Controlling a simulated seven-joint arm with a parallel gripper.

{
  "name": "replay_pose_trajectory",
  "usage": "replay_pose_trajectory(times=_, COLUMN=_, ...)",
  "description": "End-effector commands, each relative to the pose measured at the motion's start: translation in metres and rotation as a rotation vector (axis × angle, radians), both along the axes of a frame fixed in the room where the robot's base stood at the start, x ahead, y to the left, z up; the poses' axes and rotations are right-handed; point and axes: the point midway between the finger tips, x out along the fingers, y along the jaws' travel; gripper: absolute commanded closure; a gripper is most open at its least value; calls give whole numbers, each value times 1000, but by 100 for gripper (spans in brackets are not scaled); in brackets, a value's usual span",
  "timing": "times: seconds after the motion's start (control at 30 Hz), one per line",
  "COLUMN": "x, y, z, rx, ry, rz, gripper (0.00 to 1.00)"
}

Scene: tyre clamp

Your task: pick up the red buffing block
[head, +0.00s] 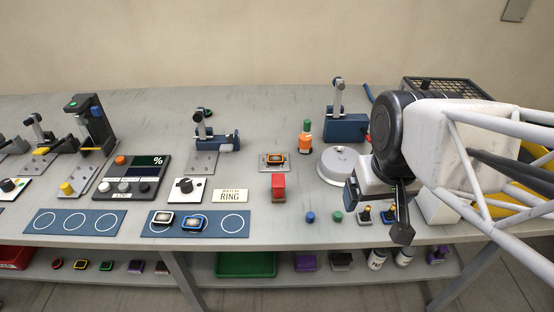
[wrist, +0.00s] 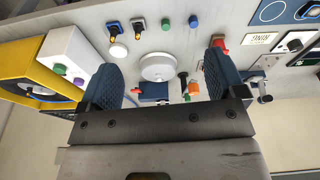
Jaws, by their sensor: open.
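The red buffing block (head: 278,182) stands on the grey bench, right of centre in the head view, in front of a small plate holding an orange-framed item. In the wrist view a red piece, apparently the same block (wrist: 219,39), shows at the tip of the right-hand finger, which partly covers it. My gripper (head: 402,222) is over the bench's front right, well to the right of the block. In the wrist view my gripper (wrist: 162,58) has its two blue fingers wide apart, with nothing held between them.
A round grey disc (head: 344,164) and an orange-green bottle (head: 305,137) stand between block and arm. Blue (head: 310,216) and green (head: 337,216) knobs lie near the front edge. A ring sign (head: 230,196) is left of the block. Clear bench surrounds the block's front.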

Motion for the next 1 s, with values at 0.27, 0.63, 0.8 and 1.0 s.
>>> replay_pose_trajectory(times=0.27, x=52, y=21, z=-7, rx=-45, ry=47, rz=284, gripper=11)
replay_pose_trajectory(times=0.63, x=133, y=68, z=-36, rx=-107, ry=111, rz=766, gripper=11)
replay_pose_trajectory(times=0.8, x=168, y=95, z=-56, rx=-128, ry=137, rz=988, gripper=11)
replay_pose_trajectory(times=1.0, x=204, y=128, z=-85, rx=-147, ry=163, rz=1243, gripper=11)
